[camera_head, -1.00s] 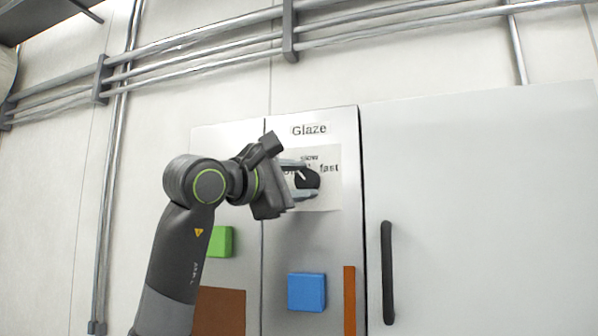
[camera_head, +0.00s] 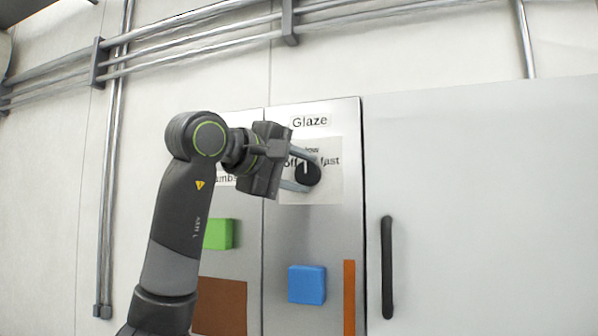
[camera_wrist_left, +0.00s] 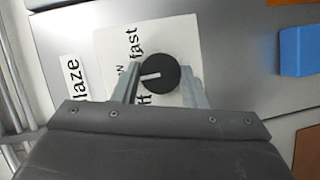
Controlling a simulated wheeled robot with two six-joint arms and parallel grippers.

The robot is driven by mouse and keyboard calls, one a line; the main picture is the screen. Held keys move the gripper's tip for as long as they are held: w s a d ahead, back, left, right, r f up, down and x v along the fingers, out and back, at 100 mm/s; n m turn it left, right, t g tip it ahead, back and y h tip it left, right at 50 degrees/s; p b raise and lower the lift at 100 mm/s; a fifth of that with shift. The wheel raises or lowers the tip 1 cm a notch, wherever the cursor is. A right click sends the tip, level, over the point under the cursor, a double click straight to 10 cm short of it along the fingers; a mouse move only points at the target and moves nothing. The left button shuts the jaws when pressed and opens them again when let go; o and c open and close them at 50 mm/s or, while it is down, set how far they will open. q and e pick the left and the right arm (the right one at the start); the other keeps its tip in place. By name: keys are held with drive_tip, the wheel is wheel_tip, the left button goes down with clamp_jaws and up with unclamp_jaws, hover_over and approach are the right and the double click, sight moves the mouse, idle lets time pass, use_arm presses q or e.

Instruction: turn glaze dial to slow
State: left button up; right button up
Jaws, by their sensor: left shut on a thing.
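The glaze dial (camera_head: 311,174) is a round black knob with a white pointer line, on a white label plate (camera_head: 327,193) under the word Glaze. The plate reads off at left, slow at top and fast at right; off and slow are partly covered. My left gripper (camera_head: 303,171) is shut on the dial, one finger on either side. The left wrist view shows the dial (camera_wrist_left: 162,74) between the fingers (camera_wrist_left: 163,84). Its pointer points to the picture's left, toward the mostly hidden slow mark. My right gripper is not in view.
A blue block (camera_head: 306,285) and a green block (camera_head: 219,234) stick out from the panels below. A dark vertical handle (camera_head: 387,267) is on the large grey door (camera_head: 480,200) at right. Pipes (camera_head: 190,48) run along the wall above.

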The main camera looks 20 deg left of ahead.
use_arm(q)
drive_tip(key=shift+f, duration=0.1)
idle(0.3)
drive_tip(key=o, duration=1)
drive_tip(key=shift+s+a+b, duration=0.25)
drive_tip(key=shift+s+b, duration=0.25)
drive_tip(key=shift+s, duration=0.05)
drive_tip(key=b+v, duration=0.3)
drive_tip(key=v, duration=0.5)
drive_tip(key=b+v, duration=0.3)
drive_tip(key=v, duration=0.5)
drive_tip(key=shift+s+r, duration=0.1)
drive_tip(key=shift+r, duration=0.15)
